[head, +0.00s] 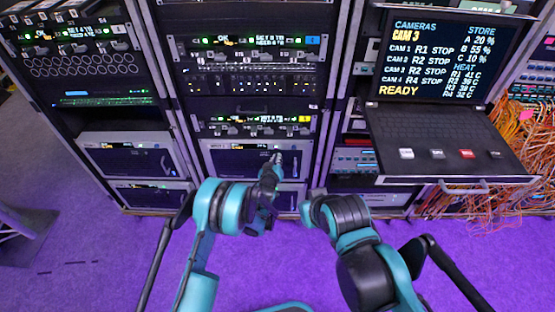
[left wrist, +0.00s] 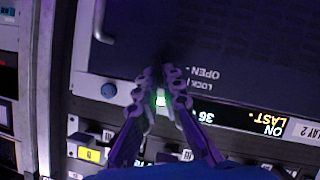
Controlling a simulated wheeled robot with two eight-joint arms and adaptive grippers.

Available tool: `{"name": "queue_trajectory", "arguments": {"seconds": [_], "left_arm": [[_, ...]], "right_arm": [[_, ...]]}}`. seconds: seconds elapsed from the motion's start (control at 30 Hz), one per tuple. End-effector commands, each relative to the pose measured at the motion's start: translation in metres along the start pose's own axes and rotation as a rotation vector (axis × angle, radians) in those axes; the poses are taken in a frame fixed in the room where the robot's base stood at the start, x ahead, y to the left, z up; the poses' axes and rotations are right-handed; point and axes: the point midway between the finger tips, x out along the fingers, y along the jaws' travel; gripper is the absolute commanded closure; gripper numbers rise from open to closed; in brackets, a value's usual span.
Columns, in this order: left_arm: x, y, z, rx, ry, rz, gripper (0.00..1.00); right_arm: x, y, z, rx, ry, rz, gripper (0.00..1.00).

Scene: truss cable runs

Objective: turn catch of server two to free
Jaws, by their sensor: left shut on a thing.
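My left gripper (head: 275,160) reaches the pale-framed front of a dark unit (head: 230,160) low in the middle rack. In the left wrist view my left gripper (left wrist: 162,76) is shut at the unit's dark panel (left wrist: 245,35), beside the printed words LOCK and OPEN (left wrist: 203,80). It is shut on what seems to be the catch, which the fingers and shadow mostly hide, so I cannot tell which way it points. A green light glows between the fingers.
A similar pale-framed unit (head: 127,160) sits in the left rack. At the right, a pulled-out console shelf (head: 450,140) with a screen (head: 440,55) juts forward, and orange cables (head: 520,150) hang beside it. Purple floor (head: 90,235) is open in front.

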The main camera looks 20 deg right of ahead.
Motion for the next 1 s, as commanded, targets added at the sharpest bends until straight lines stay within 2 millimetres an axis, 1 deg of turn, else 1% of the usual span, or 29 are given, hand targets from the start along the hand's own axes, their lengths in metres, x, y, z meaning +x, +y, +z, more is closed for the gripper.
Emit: {"name": "queue_trajectory", "arguments": {"seconds": [0.7, 1.0], "left_arm": [[0.002, -0.011, 0.003, -0.622, 0.001, 0.256, 1.0], [0.003, -0.013, 0.006, -0.831, 0.0, 0.344, 1.0]], "right_arm": [[0.0, 0.0, 0.0, 0.0, 0.0, 0.0, 1.0], [0.0, 0.0, 0.0, 0.0, 0.0, 0.0, 1.0]]}}
